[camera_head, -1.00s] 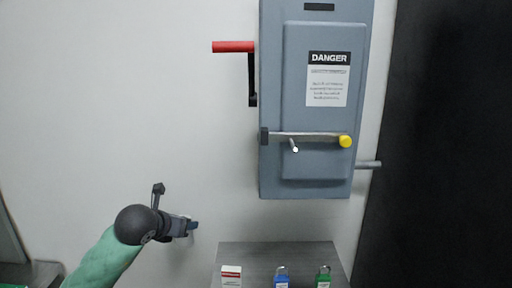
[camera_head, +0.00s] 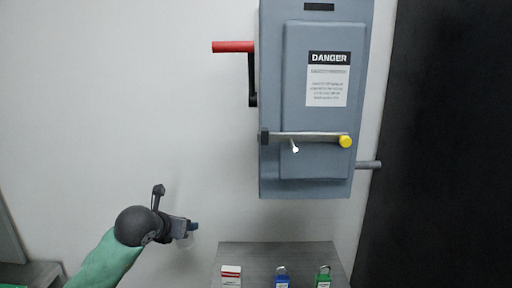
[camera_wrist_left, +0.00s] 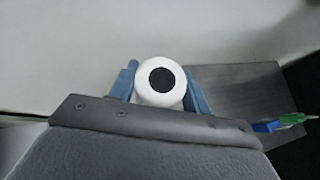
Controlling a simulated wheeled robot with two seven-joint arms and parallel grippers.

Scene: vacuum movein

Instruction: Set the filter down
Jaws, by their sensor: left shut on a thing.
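My left gripper (camera_head: 190,232) is in the lower left of the head view, left of the shelf and in front of the wall. In the left wrist view its blue fingers (camera_wrist_left: 162,90) are shut on the filter (camera_wrist_left: 144,92), a white round thing with a dark centre. In the head view the filter (camera_head: 184,242) shows only as a small pale shape under the fingers, mostly hidden by the gripper. It is held in the air. My right gripper is not in view.
A grey shelf (camera_head: 244,256) carries a red-and-white box (camera_head: 231,275), a blue padlock (camera_head: 281,280) and a green padlock (camera_head: 323,279) along its near part. Its back part is bare. A grey electrical box (camera_head: 300,185) with a red-handled lever (camera_head: 233,47) hangs above.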

